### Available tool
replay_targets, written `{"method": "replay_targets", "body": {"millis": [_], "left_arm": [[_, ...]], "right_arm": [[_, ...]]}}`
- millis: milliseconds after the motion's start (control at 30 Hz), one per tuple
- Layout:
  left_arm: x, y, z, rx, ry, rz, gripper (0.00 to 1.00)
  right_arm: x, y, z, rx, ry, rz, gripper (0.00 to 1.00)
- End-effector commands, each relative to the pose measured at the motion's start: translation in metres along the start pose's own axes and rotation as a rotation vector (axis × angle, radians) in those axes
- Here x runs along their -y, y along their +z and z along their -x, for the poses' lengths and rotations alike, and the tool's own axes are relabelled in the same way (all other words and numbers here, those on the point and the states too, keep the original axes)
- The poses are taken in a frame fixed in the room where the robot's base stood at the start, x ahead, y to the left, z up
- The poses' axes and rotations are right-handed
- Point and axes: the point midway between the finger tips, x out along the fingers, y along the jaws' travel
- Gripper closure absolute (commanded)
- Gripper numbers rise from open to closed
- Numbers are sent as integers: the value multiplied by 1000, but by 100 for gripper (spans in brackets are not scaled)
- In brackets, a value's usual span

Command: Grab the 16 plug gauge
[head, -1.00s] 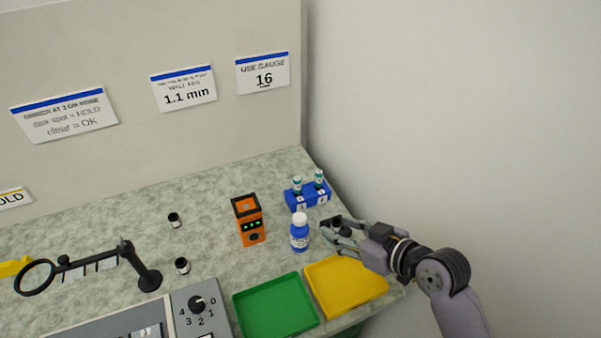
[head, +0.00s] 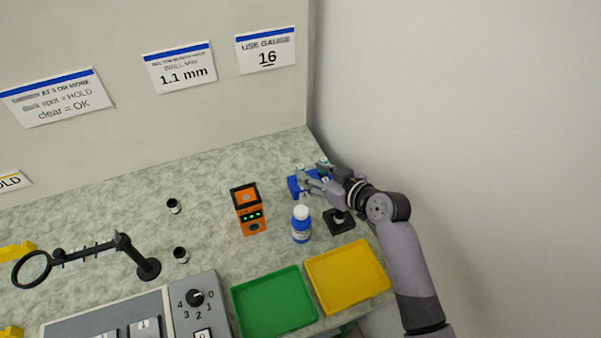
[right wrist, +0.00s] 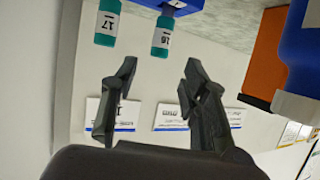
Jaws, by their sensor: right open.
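Two plug gauges with teal bodies stand in a blue block (head: 294,187) at the back right of the bench. In the right wrist view, the gauge labelled 16 (right wrist: 162,38) and the gauge labelled 17 (right wrist: 105,27) appear upside down at the top, below the block (right wrist: 183,5). My right gripper (right wrist: 159,66) is open and empty. The 16 gauge lies just beyond its fingertips, roughly in line with the gap, apart from both fingers. In the head view my right gripper (head: 318,179) covers part of the block and gauges. My left gripper is not in view.
A blue bottle with white cap (head: 301,228) and an orange device (head: 248,215) stand left of my right arm. A black stand (head: 339,221) is close below it. Green (head: 274,302) and yellow (head: 347,276) trays lie in front. A wall sign (head: 266,50) reads USE GAUGE 16.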

Motion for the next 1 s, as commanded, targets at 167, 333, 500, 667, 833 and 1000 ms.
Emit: {"method": "replay_targets", "body": {"millis": [167, 333, 500, 667, 833, 1000], "left_arm": [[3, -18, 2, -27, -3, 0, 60], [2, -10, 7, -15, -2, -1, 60], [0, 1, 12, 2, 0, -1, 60], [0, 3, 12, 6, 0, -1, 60], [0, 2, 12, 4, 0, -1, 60], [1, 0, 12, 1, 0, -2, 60]], "right_arm": [[0, 0, -9, -1, 0, 0, 58], [0, -1, -24, 0, -2, -3, 58], [-2, 1, -45, 0, 0, -3, 58], [-2, 2, -57, 1, 0, -2, 58], [-3, 2, -59, 0, 1, 0, 58], [-2, 3, -59, 0, 1, 0, 62]]}}
